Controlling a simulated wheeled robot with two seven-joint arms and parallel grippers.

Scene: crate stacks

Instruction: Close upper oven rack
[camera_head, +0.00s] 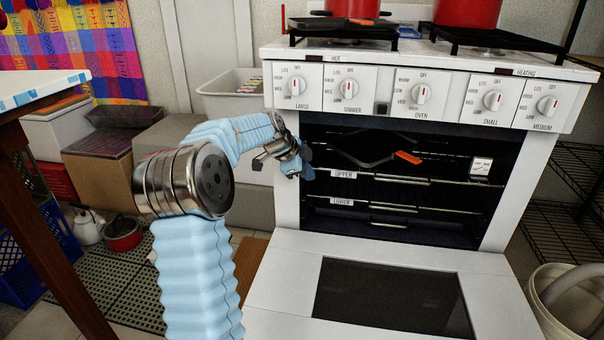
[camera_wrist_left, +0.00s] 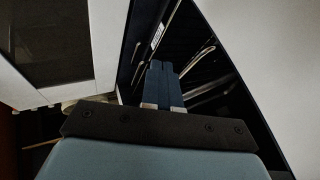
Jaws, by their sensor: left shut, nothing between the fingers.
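The oven (camera_head: 290,190) stands with its door (camera_head: 280,270) folded down and open. Inside, the upper rack (camera_head: 403,180) carries the label UPPER, and a dark pan (camera_head: 365,150) with an orange-tipped handle sits above it. The lower rack (camera_head: 390,208) lies beneath, with its own label. My left gripper (camera_head: 306,162) is at the left edge of the oven opening, near the upper rack label. In the left wrist view its blue fingers (camera_wrist_left: 164,85) are together and empty, pointing into the oven beside the racks. Whether they touch a rack is unclear. My right gripper is not in view.
Red pots (camera_head: 468,12) stand on the stovetop above a row of knobs (camera_head: 422,94). A white bin (camera_head: 545,300) is at the lower right, beside a dark wire shelf (camera_head: 560,225). A white tub (camera_head: 225,100) and boxes (camera_head: 105,165) stand left of the oven.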

